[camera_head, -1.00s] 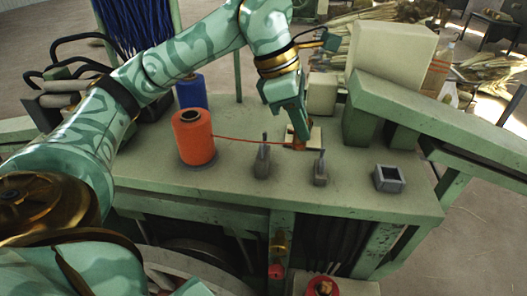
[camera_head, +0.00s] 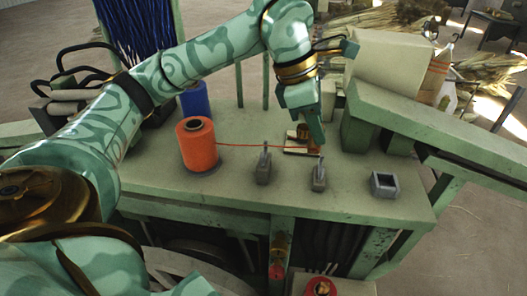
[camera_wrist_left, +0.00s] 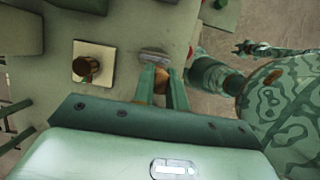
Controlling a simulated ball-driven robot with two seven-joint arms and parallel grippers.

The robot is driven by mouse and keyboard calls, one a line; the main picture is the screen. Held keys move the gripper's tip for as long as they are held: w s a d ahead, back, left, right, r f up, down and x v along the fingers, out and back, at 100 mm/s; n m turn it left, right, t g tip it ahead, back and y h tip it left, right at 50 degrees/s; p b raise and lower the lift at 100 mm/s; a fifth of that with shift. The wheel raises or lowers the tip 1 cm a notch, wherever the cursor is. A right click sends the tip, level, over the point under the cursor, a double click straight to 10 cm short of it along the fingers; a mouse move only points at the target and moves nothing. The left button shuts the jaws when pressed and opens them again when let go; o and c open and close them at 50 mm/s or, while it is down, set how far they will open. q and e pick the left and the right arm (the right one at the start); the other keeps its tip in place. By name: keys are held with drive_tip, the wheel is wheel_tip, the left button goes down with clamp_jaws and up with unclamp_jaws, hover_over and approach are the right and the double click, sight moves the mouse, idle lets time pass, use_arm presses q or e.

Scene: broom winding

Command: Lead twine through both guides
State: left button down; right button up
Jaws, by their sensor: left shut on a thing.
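An orange twine spool (camera_head: 198,146) stands on the green bench top. Red twine (camera_head: 245,145) runs taut from it to the right, past the top of the first grey guide (camera_head: 263,168), to my left gripper. The second grey guide (camera_head: 319,176) stands just in front of the gripper; I cannot tell whether the twine lies in its slot. My left gripper (camera_head: 315,147) is shut on the twine end, low over the bench. I cannot make out my right gripper.
A cream plate with a brass peg (camera_wrist_left: 90,68) lies beside the fingers. A grey square socket (camera_head: 386,184) stands to the right. A green sloping rail (camera_head: 430,120) and cream blocks bound the right and back.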

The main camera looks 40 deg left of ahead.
use_arm(q)
drive_tip(key=w+d+p, duration=0.2)
drive_tip(key=w+d, duration=0.3)
drive_tip(key=d, duration=0.2)
drive_tip(key=shift+w+d, duration=0.15)
drive_tip(key=shift+d, duration=0.15)
drive_tip(key=shift+f, duration=0.1)
idle(0.6)
